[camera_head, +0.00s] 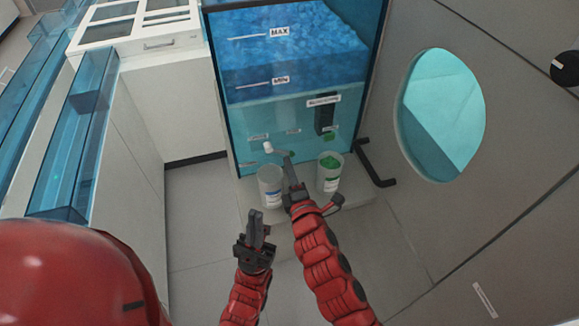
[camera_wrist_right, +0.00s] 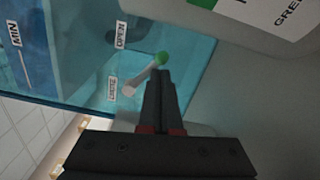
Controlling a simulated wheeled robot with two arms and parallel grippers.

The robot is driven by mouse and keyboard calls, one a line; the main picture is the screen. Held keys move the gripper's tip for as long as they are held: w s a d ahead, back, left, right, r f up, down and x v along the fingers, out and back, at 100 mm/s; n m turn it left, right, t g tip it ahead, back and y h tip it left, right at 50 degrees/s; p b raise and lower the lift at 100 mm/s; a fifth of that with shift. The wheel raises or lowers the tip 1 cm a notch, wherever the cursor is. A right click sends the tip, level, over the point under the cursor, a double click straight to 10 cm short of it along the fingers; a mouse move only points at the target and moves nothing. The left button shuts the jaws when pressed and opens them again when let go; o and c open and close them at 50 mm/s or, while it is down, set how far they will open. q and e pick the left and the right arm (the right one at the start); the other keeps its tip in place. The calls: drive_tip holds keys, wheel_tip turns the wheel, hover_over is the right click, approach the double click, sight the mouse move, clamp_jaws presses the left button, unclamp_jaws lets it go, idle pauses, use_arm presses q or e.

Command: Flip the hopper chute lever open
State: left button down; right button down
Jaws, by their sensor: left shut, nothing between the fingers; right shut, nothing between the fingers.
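The hopper (camera_head: 300,120) is a blue see-through tank at the back centre, with blue pellets inside. Its chute lever (camera_head: 277,151) is a short pale arm low on the front, with a white knob at its left end. In the right wrist view the lever (camera_wrist_right: 144,75) runs from a green disc to the white knob, which lies by the lower of two small labels. My right gripper (camera_head: 289,168) is shut, its tips close to the lever; contact cannot be told. It also shows in the wrist view (camera_wrist_right: 159,76). My left gripper (camera_head: 256,222) is shut and empty, lower and nearer.
A pale bucket (camera_head: 270,188) and a bucket with green contents (camera_head: 330,180) stand under the hopper front. A black bent bar (camera_head: 374,166) sticks out at the right. A white cabinet (camera_head: 150,120) stands left.

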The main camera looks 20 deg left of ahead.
drive_tip(key=shift+w+d+r+n, duration=0.1)
drive_tip(key=shift+d+r+n, duration=0.1)
drive_tip(key=shift+n, duration=0.3)
drive_tip(key=shift+w+d+r+n, duration=0.1)
drive_tip(key=shift+r+n, duration=0.1)
drive_tip(key=shift+n, duration=0.3)
drive_tip(key=shift+w+d+r+n, duration=0.15)
drive_tip(key=shift+r+n, duration=0.25)
drive_tip(key=shift+n, duration=0.45)
drive_tip(key=shift+d+r+n, duration=0.1)
drive_tip(key=shift+r+n, duration=0.25)
drive_tip(key=shift+n, duration=0.5)
drive_tip(key=shift+r, duration=0.3)
drive_tip(key=shift+d, duration=0.1)
